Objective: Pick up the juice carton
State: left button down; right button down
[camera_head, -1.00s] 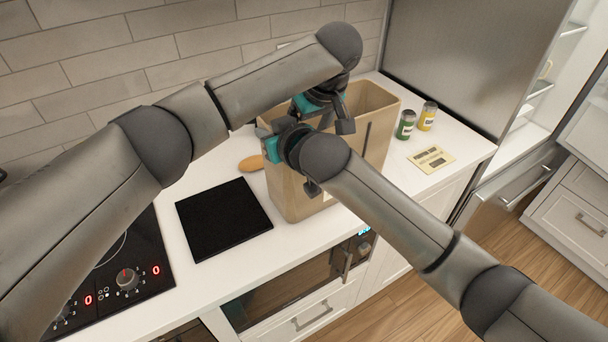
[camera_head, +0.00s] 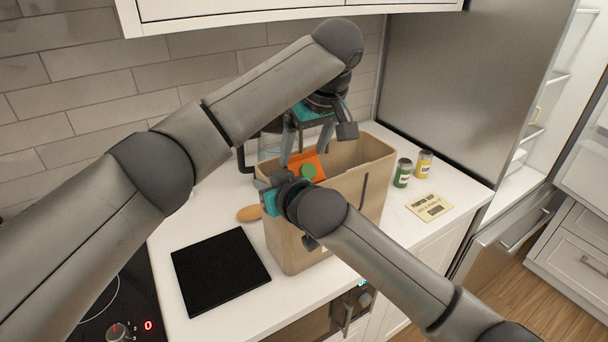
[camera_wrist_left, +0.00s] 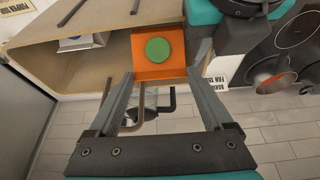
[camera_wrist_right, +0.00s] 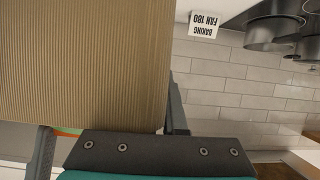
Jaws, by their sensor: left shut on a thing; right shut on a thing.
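The juice carton (camera_head: 312,158) is orange with a green round cap. It shows at the mouth of the tan bag (camera_head: 345,205), its lower part hidden by the bag and my right gripper. My left gripper (camera_head: 304,150) is shut on the carton from above. In the left wrist view the carton (camera_wrist_left: 150,72) sits between the two fingers, cap facing the camera. My right gripper (camera_head: 284,205) is at the bag's left rim and shut on the bag. In the right wrist view the ribbed tan bag wall (camera_wrist_right: 85,65) fills the space between the fingers.
A green can (camera_head: 402,174) and a yellow can (camera_head: 424,164) stand right of the bag, with a printed card (camera_head: 429,207) in front. A black square mat (camera_head: 219,272) lies front left. An orange-brown oval item (camera_head: 248,213) lies beside the bag. The fridge stands at right.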

pick_arm(q)
notch_tip(320, 180, up, 20)
dwell(0.3)
pick_arm(e)
jog(key=c, duration=0.9)
grip_release()
